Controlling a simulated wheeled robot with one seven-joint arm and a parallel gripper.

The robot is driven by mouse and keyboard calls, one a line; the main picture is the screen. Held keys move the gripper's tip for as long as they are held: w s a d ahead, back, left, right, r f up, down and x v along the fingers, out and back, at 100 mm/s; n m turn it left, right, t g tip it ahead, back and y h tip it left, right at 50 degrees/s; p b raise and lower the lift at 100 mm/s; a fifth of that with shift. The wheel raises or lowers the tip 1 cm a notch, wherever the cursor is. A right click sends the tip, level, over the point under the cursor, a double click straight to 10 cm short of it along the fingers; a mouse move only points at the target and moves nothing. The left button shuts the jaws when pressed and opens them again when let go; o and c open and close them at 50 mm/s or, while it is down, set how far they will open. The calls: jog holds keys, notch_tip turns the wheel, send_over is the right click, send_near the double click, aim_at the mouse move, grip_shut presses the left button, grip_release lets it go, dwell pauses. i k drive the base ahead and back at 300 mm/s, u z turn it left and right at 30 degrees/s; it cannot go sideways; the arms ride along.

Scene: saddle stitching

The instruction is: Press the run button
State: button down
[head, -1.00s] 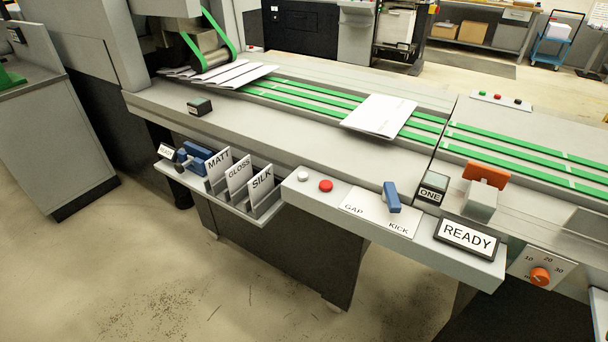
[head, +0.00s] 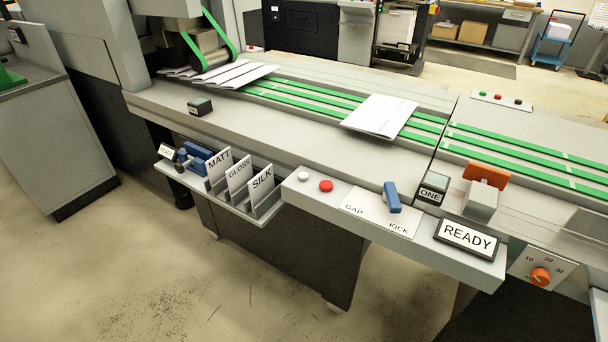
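A control ledge (head: 292,188) runs along the front of the conveyor machine. On its left end are a white button (head: 303,176) and a red button (head: 326,186); neither has a readable label. Right of them is a blue lever (head: 391,197) on a plate marked GAP and KICK. A display (head: 467,237) at the ledge's right end reads READY. A small panel (head: 500,97) behind the right belts has a green, a red and a dark button. No button is visibly marked as run. My gripper is not in view.
A paper stack (head: 380,116) lies on the green belts. A front rack (head: 222,203) holds MATT, GLOSS and SILK cards. The floor in front is clear.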

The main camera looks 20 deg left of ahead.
aim_at(303, 176)
jog(key=u, duration=1.25)
jog(key=k, duration=1.05)
jog(key=z, duration=0.5)
jog(key=i, duration=1)
